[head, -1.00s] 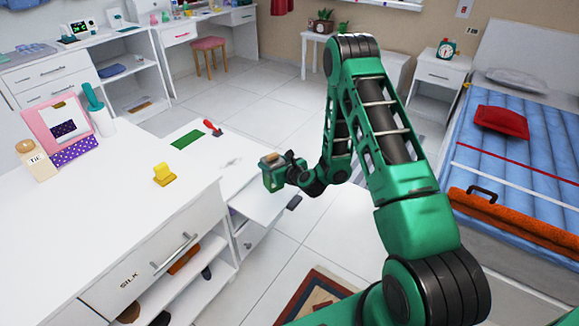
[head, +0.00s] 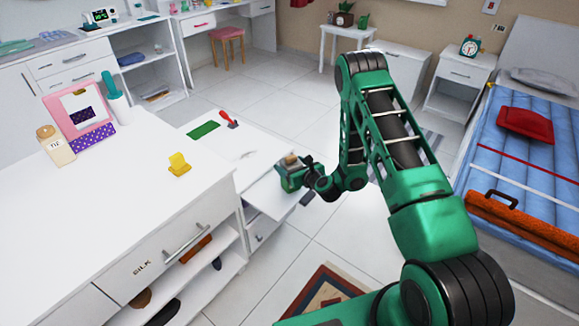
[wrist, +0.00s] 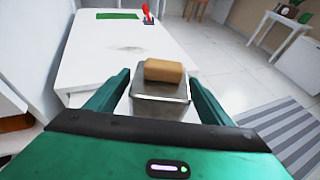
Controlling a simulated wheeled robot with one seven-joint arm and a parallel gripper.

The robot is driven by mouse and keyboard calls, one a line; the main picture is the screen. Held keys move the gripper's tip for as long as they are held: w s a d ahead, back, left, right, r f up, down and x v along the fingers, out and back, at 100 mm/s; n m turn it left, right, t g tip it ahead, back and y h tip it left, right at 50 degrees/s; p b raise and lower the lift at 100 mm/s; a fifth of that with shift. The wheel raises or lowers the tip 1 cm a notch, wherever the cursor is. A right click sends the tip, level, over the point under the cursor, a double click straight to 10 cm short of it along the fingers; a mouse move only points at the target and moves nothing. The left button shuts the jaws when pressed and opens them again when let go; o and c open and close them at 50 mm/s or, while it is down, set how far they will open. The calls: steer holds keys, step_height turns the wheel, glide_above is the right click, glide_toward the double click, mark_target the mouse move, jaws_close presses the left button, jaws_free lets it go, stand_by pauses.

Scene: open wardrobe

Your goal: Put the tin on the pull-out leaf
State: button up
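A small grey metal tin with a tan block-like top (wrist: 163,85) sits between the two fingers of my gripper (wrist: 160,98) in the wrist view. My gripper (head: 291,172) appears shut on it, and the tin's tan top (head: 290,160) also shows in the head view. The white pull-out leaf (head: 268,203) sticks out from the front of the low white cabinet. My gripper and the tin appear above the leaf's far right part. I cannot tell the height of the gap. The tin's underside is hidden.
The low cabinet top (head: 235,150) carries a green mat (head: 204,130) and a red-handled tool (head: 229,119). The taller white dresser (head: 90,215) holds a yellow object (head: 179,165), a pink frame (head: 80,112) and a beige bottle (head: 56,147). The leaf's visible surface looks clear.

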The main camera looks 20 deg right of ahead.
mark_target(297, 167)
steer(key=shift+r, duration=0.1)
steer(key=v, duration=0.6)
steer(key=shift+d, duration=0.15)
steer(key=v, duration=0.6)
stand_by(0.8)
steer(key=shift+r, duration=0.1)
